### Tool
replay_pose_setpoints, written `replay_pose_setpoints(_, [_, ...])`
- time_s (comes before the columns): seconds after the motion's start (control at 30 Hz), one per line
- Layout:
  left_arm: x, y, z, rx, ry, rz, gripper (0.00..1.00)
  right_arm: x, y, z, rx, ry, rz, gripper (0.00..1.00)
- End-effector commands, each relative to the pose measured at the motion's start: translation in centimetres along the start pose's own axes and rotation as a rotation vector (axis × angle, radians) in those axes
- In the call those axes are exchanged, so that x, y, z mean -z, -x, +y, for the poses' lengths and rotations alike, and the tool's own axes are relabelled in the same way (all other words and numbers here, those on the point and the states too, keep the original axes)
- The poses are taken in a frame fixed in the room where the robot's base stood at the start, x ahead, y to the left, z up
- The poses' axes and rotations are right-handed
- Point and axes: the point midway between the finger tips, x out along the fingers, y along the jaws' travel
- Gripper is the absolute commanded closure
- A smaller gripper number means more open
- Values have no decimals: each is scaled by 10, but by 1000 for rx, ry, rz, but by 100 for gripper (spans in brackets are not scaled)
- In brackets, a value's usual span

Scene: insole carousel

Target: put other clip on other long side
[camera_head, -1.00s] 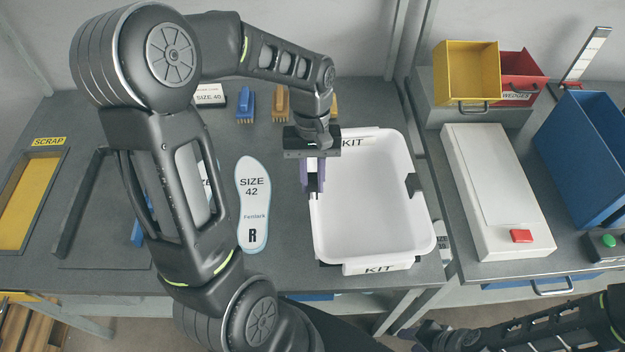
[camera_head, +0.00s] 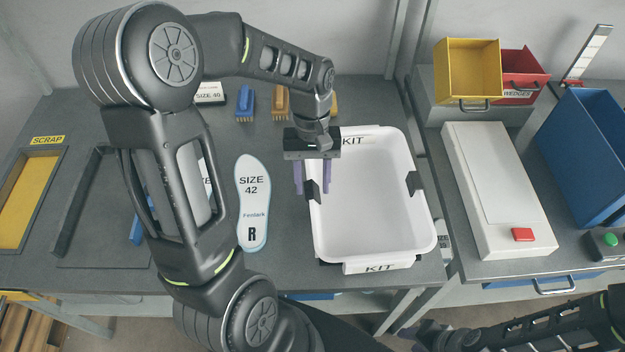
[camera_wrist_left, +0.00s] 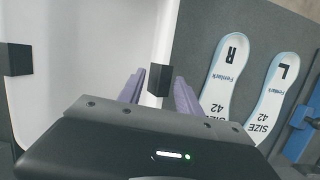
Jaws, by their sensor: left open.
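The white kit tray (camera_head: 372,215) stands on the table, with a black clip on each long side. One clip (camera_head: 414,182) sits on the right rim. The other clip (camera_head: 313,191) sits on the left rim, and it also shows in the left wrist view (camera_wrist_left: 160,80). My left gripper (camera_head: 313,186) is open, its purple fingers apart on either side of the left-rim clip. In the left wrist view the left gripper (camera_wrist_left: 159,88) has a gap to each side of that clip. My right gripper (camera_head: 425,334) is at the bottom edge; its jaws are unclear.
The SIZE 42 right insole (camera_head: 252,205) lies left of the tray; the left insole (camera_wrist_left: 272,95) lies beside it. Brushes (camera_head: 245,104) stand behind. A white box with a red button (camera_head: 522,235) and yellow (camera_head: 466,73), red and blue bins are at the right.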

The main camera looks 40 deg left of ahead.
Motion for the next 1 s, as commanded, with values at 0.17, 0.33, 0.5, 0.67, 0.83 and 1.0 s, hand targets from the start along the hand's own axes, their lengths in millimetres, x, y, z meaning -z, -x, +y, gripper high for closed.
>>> replay_pose_setpoints(0.17, [-3,12,0,-1,0,1,59,-1,8,-3,-2,-1,-2,64])
replay_pose_setpoints(0.33, [-5,40,0,0,1,1,59,-3,28,-9,-7,-5,-6,64])
replay_pose_setpoints(0.5, [-6,75,0,0,-1,0,59,-6,53,-16,-16,-11,-15,64])
replay_pose_setpoints(0.67, [-5,106,0,-1,0,1,59,-7,75,-22,-25,-17,-23,64])
replay_pose_setpoints(0.83, [-3,124,0,-1,0,1,59,-8,82,-22,-29,-19,-29,64])
replay_pose_setpoints(1.0, [-3,132,0,-1,0,0,59,-8,83,-22,-30,-20,-30,64])
